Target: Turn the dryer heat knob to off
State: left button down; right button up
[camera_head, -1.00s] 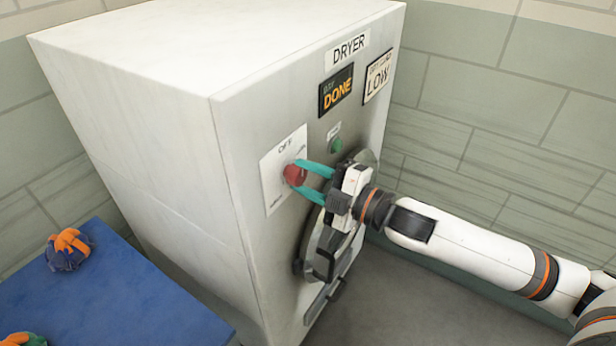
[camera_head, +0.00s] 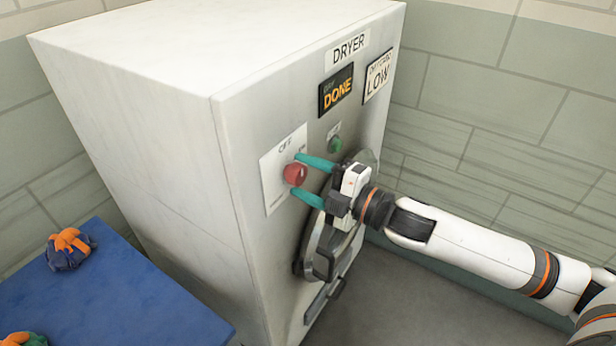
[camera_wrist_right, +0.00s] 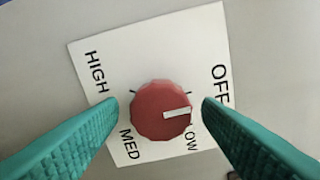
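The red heat knob (camera_head: 295,174) sits on a white dial plate (camera_head: 272,187) on the dryer's front. In the right wrist view the knob (camera_wrist_right: 152,110) has a white pointer mark directed right, between the LOW and OFF labels. HIGH is at the left of the plate and MED at the bottom. My right gripper (camera_head: 296,174) is open, its teal fingers on opposite sides of the knob with visible gaps. It also shows in the right wrist view (camera_wrist_right: 158,104). My left gripper is not in view.
The white dryer (camera_head: 150,90) also carries a green button (camera_head: 335,145), a display reading DONE (camera_head: 336,90) and a LOW sign (camera_head: 379,76). The round door (camera_head: 318,245) lies below my right gripper. A blue table (camera_head: 130,290) with bundled items stands at lower left.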

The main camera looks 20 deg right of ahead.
jog(key=shift+s+d+f, duration=0.1)
jog(key=shift+s+d, duration=0.05)
jog(key=shift+d, duration=0.05)
jog(key=b+v, duration=0.3)
jog(key=v, duration=0.8)
jog(key=shift+s, duration=0.2)
jog(key=shift+d, duration=0.15)
jog(key=shift+d, duration=0.1)
dwell(0.6)
